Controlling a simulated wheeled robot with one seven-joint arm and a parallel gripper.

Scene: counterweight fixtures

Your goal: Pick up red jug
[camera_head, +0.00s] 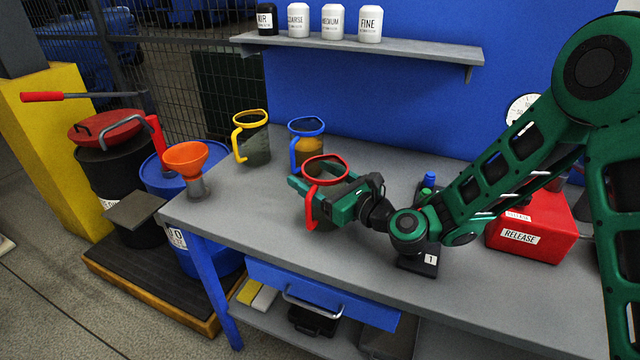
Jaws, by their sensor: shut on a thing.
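The red jug (325,167) has a red rim and a red handle on its near left side, with a dark body. It is upright over the grey workbench, left of my arm. My gripper (322,190) comes in from the right, its green fingers on either side of the jug's body, and is shut on it. The fingers hide part of the body. I cannot tell whether the jug's base touches the bench.
A blue-rimmed jug (307,145) stands close behind, and a yellow-rimmed jug (251,140) farther left. An orange funnel (186,158) is at the bench's left end. A red RELEASE box (530,225) and a black block marked 1 (419,260) are to the right. A shelf (400,49) hangs behind.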

